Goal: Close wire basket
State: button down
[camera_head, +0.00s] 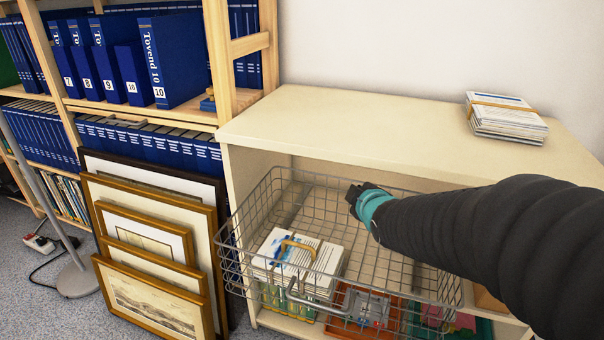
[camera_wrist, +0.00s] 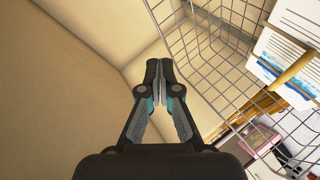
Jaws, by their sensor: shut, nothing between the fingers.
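The wire basket (camera_head: 234,262) is grey mesh and sticks out from the front of a cream cabinet (camera_head: 300,115), below its top. A wire handle (camera_head: 308,300) is on its front side. A banded stack of papers (camera_head: 297,255) lies in it. In the head view, my gripper (camera_head: 354,196) appears over the basket's upper right part, below the cabinet top; contact cannot be told. In the wrist view, my gripper (camera_wrist: 158,68) is shut and empty in front of cream panels, with the basket's mesh (camera_wrist: 225,45) just to the right.
Another banded paper stack (camera_head: 506,116) lies on the cabinet top. Colourful items, including an orange tray (camera_head: 345,328), show under the basket. Framed prints (camera_head: 150,245) lean left of the basket against a wooden shelf (camera_head: 216,60) of blue binders. A lamp base (camera_head: 78,280) stands on the carpet.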

jog(key=w+a+f+n+t+y+b, duration=0.3)
jog(key=w+a+f+n+y, duration=0.3)
jog(key=n, duration=0.3)
jog(key=p, duration=0.1)
send_near(295, 171)
jog(key=shift+n, duration=0.4)
jog(key=x, duration=0.6)
